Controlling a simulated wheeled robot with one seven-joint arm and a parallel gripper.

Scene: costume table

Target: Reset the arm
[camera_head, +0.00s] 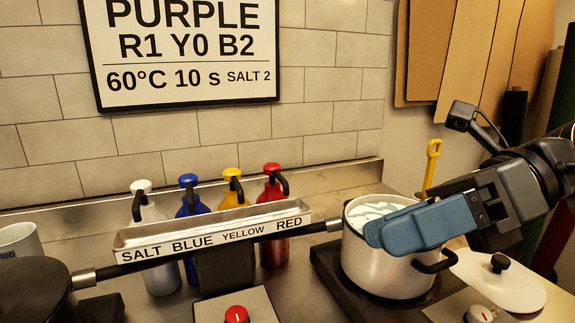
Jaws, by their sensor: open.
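My gripper (385,235) reaches in from the right, with its blue fingers over the right front of the silver pot (370,268). The fingers overlap in this view, so any gap between them is hidden, and nothing shows held in them. The pot is uncovered and has pale, light-patterned contents. I cannot tell whether the fingers touch its rim.
Several pump bottles, including a red one (275,250), stand behind a labelled tray (215,228). A dark pan (35,292) is at lower left. A pot lid (500,285) lies right of the pot. A yellow-handled tool (431,165) stands behind my gripper.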

